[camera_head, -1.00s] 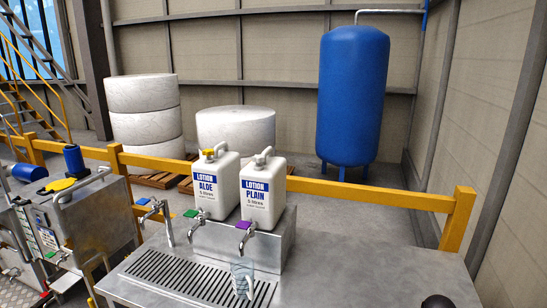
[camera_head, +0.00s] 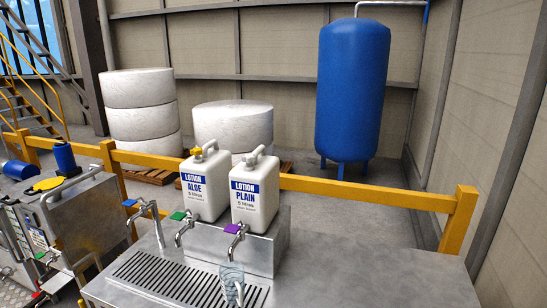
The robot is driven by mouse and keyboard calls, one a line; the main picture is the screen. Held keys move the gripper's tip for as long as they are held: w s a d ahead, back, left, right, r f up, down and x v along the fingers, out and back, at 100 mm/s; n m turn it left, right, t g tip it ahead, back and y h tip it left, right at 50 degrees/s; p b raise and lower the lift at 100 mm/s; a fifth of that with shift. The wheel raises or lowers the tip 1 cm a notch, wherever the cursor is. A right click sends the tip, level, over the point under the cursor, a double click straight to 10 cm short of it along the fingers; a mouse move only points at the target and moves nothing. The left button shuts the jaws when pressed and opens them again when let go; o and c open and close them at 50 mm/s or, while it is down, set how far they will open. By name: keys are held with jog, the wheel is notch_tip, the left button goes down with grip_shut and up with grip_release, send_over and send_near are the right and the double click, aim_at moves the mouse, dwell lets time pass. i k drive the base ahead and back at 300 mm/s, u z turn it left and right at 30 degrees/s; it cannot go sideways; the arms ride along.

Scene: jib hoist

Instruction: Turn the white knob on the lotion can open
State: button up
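The lotion can marked PLAIN (camera_head: 256,196) stands upright on a steel block (camera_head: 262,253) on the bench. Its white knob (camera_head: 249,159) is at the top, beside the carrying handle, and is small and hard to make out. My gripper is not in view, and nothing touches either can.
Taps with purple (camera_head: 233,229), green (camera_head: 178,216) and blue (camera_head: 129,203) levers stand in front. A clear mug (camera_head: 231,284) is under the purple one, by the drain grate (camera_head: 170,281). A yellow rail (camera_head: 350,190) runs behind. The bench at right is clear.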

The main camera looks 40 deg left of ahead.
aim_at(248, 158)
jog(key=z, duration=0.35)
jog(key=k, duration=1.5)
jog(key=u, duration=1.35)
jog(key=i, duration=0.65)
jog(key=z, duration=0.2)
